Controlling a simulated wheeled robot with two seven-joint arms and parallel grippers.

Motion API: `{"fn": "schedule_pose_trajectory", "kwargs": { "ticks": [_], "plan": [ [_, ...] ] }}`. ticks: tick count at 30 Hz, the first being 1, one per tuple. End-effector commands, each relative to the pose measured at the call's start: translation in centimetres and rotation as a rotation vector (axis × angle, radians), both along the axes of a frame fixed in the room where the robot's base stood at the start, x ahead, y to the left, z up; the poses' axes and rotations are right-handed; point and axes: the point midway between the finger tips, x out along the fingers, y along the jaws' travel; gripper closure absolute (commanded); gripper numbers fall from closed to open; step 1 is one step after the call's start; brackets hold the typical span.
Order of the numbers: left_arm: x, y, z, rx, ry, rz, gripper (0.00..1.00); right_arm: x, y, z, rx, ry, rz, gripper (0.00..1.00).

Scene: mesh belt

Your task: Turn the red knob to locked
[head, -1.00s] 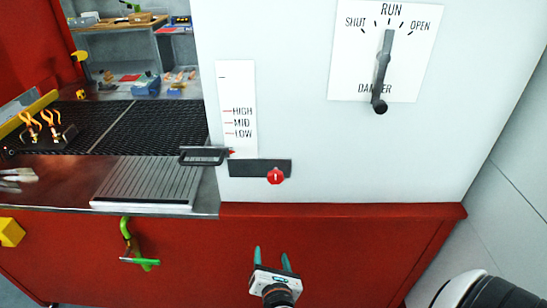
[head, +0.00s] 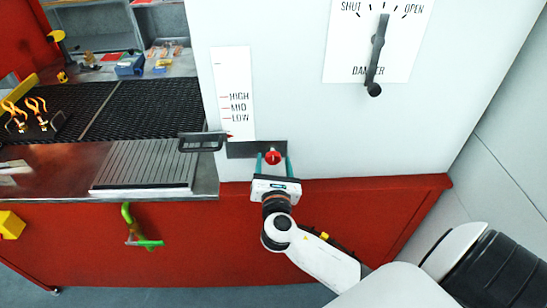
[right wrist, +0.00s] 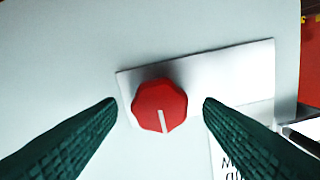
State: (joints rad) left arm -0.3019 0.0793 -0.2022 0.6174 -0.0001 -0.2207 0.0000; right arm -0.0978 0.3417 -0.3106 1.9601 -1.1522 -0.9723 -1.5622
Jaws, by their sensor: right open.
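The red knob (head: 272,157) sits on a dark plate (head: 243,150) on the white panel, below the HIGH/MID/LOW scale. In the right wrist view the knob (right wrist: 159,105) is faceted, with a white line pointing toward the lower edge of the picture, tilted slightly right. My right gripper (head: 272,163) is open, its fingers at either side of the knob in the head view. In the right wrist view a gap shows between each green fingertip (right wrist: 160,104) and the knob. I cannot tell how far the tips are from the panel. My left gripper is not in view.
A dark lever (head: 378,52) hangs on the DAMPER dial above right. A mesh belt (head: 110,108) and a ridged plate (head: 145,172) lie left. A red front (head: 340,215) is below.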

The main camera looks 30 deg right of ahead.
Motion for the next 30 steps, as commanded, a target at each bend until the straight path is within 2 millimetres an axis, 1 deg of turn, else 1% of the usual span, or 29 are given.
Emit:
{"fn": "schedule_pose_trajectory", "kwargs": {
  "ticks": [1, 4, 13, 20, 21, 30],
  "plan": [
    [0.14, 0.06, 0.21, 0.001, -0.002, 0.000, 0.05, 0.46, -0.28, 0.12, -0.001, 0.000, 0.000, 0.39],
    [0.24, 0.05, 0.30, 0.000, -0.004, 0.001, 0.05, 0.88, -0.55, 0.05, 0.000, 0.000, 0.000, 0.39],
    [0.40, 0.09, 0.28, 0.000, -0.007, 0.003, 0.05, 1.03, -0.66, -0.04, 0.001, 0.001, 0.000, 0.39],
    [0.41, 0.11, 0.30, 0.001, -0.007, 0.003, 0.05, 1.00, -0.64, -0.04, 0.001, 0.001, 0.000, 0.77],
    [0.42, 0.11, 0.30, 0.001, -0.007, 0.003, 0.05, 1.00, -0.64, -0.04, 0.001, 0.001, 0.000, 0.83],
    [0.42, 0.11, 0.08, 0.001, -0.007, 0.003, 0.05, 0.98, -0.66, -0.10, 0.031, -0.017, -0.002, 0.84]
  ]
}}
